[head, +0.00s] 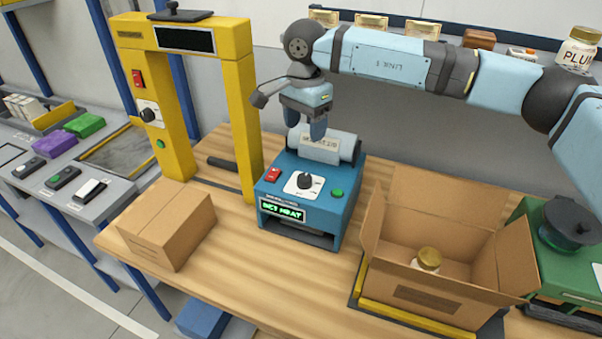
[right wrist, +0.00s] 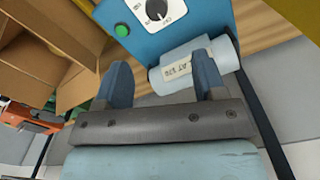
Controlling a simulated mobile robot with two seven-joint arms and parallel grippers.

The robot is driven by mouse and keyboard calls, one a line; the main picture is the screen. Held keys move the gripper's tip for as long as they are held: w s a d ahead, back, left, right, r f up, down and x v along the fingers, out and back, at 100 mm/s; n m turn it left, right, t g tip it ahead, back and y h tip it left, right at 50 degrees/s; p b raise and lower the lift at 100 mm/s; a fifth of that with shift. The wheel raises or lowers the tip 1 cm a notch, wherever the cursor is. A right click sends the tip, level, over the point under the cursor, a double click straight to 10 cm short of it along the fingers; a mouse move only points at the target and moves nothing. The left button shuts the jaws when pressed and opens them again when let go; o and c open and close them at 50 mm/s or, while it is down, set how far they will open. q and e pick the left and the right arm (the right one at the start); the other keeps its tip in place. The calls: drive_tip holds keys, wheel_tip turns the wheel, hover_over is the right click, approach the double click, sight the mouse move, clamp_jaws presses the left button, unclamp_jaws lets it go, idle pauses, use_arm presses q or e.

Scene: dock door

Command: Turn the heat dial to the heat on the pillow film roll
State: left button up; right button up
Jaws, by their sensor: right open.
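The heat dial (head: 304,181) is a black knob on a white plate on the front of a blue machine (head: 347,196). Its setting is too small to read. A green-lit display (head: 283,210) below it seems to read "SET HEAT". The pale pillow film roll (head: 333,148) lies on top of the machine, with a label too small to read surely. My right gripper (head: 306,128) is open and empty, above and by the roll. In the right wrist view the dial (right wrist: 157,10) and roll (right wrist: 183,68) show beyond the open fingers (right wrist: 160,65). My left gripper is out of view.
A red switch (head: 273,174) and green button (head: 337,193) flank the dial. A yellow frame (head: 243,120) stands close at left, with a closed carton (head: 167,228) before it. An open carton (head: 432,292) holding a gold-lidded jar (head: 428,260) stands at right.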

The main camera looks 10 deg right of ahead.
sight(305, 177)
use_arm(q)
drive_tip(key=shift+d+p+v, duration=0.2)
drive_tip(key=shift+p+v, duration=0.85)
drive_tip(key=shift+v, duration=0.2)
use_arm(e)
drive_tip(key=f, duration=1.3)
drive_tip(key=shift+s+f, duration=0.1)
drive_tip(key=shift+s, duration=0.25)
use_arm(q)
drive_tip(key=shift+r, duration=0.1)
use_arm(e)
drive_tip(key=c, duration=0.9)
